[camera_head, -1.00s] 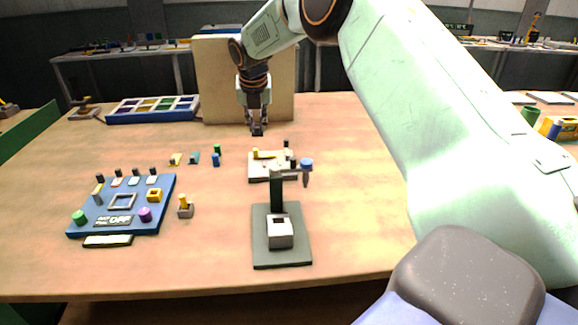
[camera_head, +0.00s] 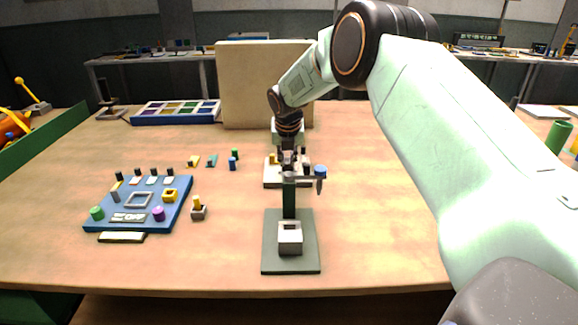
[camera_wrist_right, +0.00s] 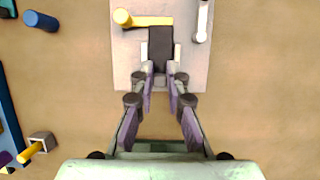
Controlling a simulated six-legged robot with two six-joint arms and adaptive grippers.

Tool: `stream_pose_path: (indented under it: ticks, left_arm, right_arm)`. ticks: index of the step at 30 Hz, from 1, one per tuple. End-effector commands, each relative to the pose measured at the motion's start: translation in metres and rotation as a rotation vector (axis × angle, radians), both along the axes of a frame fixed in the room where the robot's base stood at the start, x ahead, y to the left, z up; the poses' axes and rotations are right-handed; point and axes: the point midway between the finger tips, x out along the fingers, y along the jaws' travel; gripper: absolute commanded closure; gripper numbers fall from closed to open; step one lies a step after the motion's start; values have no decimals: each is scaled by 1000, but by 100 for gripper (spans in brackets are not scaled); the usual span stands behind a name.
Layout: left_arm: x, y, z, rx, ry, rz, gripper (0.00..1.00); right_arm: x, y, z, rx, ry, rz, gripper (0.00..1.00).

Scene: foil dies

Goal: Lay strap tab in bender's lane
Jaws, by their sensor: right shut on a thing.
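The bender is a pale plate (camera_head: 274,182) with a yellow peg, in mid-table behind the small press; in the right wrist view its plate (camera_wrist_right: 126,62) lies under my fingertips. My right gripper (camera_head: 288,158) is over the bender, its lower end partly hidden by the press. In the right wrist view the gripper (camera_wrist_right: 160,75) is shut on a dark flat strip (camera_wrist_right: 160,45), apparently the strap tab. The strip lies lengthwise between two pale side pieces, beside the yellow peg (camera_wrist_right: 123,17). I cannot tell whether it touches the plate. My left gripper is not in view.
The press (camera_head: 272,256) with its blue-topped post stands just in front of the bender. A blue board (camera_head: 178,215) with several pegs lies at the left. A blue compartment tray (camera_head: 170,121) and a tall tan panel (camera_head: 250,85) stand behind. The table's right is clear.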

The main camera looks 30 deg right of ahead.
Motion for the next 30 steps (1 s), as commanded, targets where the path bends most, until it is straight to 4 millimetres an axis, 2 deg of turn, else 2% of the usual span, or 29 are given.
stream_pose_path:
  ticks: [1, 3, 12, 13, 21, 30]
  left_arm:
    - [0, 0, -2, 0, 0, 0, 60]
    - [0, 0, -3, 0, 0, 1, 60]
    - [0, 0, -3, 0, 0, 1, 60]
    - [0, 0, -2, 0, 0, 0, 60]
    - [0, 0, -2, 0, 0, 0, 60]
    - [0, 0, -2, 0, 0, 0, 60]
  right_arm:
    - [-2, -1, -11, -1, 5, 0, 100]
    - [-2, -1, -18, 0, 2, 0, 100]
    - [-3, -3, -21, 1, 3, -3, 100]
    - [-3, -3, -22, 1, 3, -3, 85]
    - [-3, -3, -21, 1, 2, -2, 63]
    - [-3, -3, -19, 0, 1, -2, 63]
